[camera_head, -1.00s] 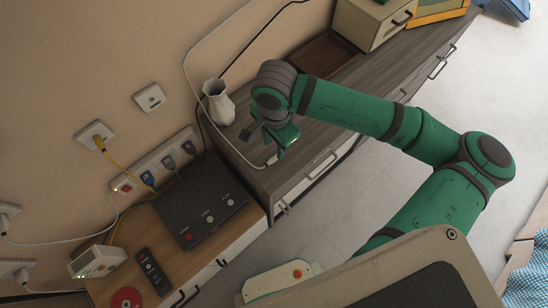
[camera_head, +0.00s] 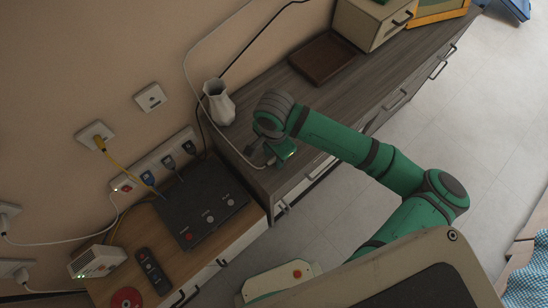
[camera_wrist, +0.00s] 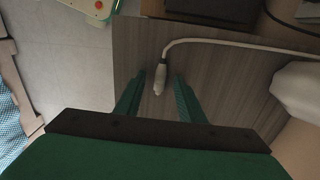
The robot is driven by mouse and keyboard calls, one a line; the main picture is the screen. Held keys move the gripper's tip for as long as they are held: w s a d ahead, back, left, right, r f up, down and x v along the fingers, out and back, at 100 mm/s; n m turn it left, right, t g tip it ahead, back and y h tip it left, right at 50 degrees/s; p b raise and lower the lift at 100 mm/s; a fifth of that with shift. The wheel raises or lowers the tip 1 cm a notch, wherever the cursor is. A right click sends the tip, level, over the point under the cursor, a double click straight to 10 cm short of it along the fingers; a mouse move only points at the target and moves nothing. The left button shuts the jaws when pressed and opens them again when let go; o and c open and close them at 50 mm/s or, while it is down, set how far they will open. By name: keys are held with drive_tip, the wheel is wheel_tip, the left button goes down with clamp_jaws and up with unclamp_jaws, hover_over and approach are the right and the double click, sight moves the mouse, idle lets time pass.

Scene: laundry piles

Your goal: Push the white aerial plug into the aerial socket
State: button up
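The white aerial plug (camera_wrist: 158,86) is on the end of a white cable (camera_wrist: 215,42) and lies on the grey wood top of the dresser. In the head view the plug (camera_head: 270,162) is near the dresser's front left corner, beside my gripper (camera_head: 278,157). In the wrist view my gripper (camera_wrist: 158,84) is open, its two green fingers on either side of the plug with a gap to each. A white wall plate (camera_head: 150,98) with a small dark centre and nothing plugged in looks like the aerial socket. It is on the wall left of the vase.
A white vase (camera_head: 219,104) stands behind my gripper, close to the cable. A brown tray (camera_head: 322,58) lies farther back. A dark box (camera_head: 200,205) and power strip (camera_head: 166,160) are at left. Another wall plate (camera_head: 95,134) holds a yellow cable.

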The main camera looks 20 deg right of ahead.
clamp_jaws()
drive_tip(key=shift+r, duration=0.1)
idle(0.5)
